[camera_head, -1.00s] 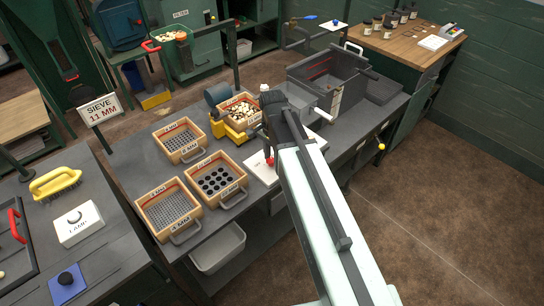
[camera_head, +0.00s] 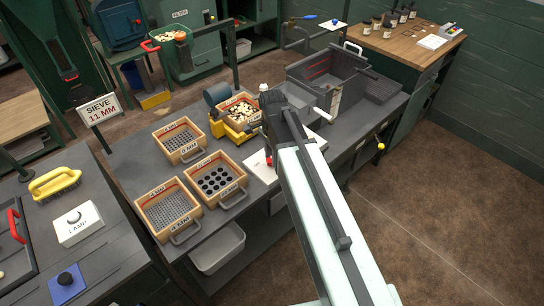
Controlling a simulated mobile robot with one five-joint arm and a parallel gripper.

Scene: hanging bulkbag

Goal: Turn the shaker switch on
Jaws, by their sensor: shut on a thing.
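The shaker is a yellow frame (camera_head: 236,133) with a dark motor drum on the bench, and it holds a wooden sieve box (camera_head: 256,119) with pale pieces in it. A white plate (camera_head: 259,171) lies on the bench right of the sieves. A small red part (camera_head: 268,159), apparently the shaker switch, shows at this plate. My gripper (camera_head: 268,148) points down over it, shut on it as far as I can see. My arm hides most of the fingertips and the switch, so its on or off position cannot be told.
Wooden sieves (camera_head: 165,208) stand left of my gripper. A grey tub (camera_head: 308,84) is at the bench's far right. A sign reading SIEVE 11 MM (camera_head: 98,109) stands at the left. A LAMP switch box (camera_head: 79,224) sits on the near-left table. The floor at right is clear.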

